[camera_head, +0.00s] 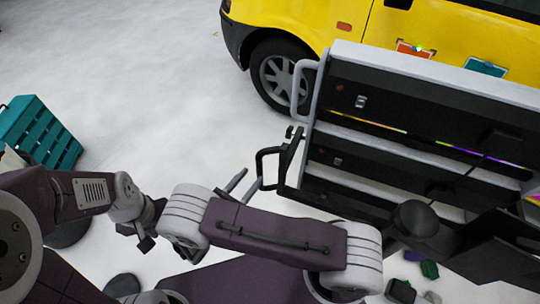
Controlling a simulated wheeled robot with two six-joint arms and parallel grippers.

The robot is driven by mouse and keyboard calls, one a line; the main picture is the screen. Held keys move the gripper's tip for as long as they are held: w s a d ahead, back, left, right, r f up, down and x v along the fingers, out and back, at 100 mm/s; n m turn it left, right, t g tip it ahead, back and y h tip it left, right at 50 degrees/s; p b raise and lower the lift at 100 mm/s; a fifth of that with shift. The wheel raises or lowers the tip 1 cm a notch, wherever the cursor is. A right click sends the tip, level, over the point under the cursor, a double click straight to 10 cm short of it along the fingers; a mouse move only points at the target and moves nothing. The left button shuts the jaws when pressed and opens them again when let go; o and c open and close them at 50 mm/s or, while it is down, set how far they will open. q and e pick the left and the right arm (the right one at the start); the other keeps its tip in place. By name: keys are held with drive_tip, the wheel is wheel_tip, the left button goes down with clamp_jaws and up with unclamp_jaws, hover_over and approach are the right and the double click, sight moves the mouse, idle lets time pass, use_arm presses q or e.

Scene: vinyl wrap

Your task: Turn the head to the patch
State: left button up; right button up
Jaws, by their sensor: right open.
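Two small patches are on the side of the yellow van, behind the cart at the upper right: an orange-red patch (416,49) and a teal patch (485,67). A small bright green spot shows at the orange-red one. My right gripper (245,184) is in the middle of the view, left of the cart. Its two grey fingers are apart, with nothing seen between them; its base is hidden behind my arm. My left arm comes in from the left; I cannot make out its gripper.
A dark shelf cart (412,84) with a pale top and grey handle stands at the right, before the yellow van (460,35). Teal crates (38,132) stand at the left. Small items (429,269) lie low at the right. The pale floor at upper left is clear.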

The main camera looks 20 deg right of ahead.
drive_tip(key=x, duration=0.8)
drive_tip(key=shift+d, duration=0.2)
drive_tip(key=shift+w, duration=0.1)
clamp_jaws()
idle(0.9)
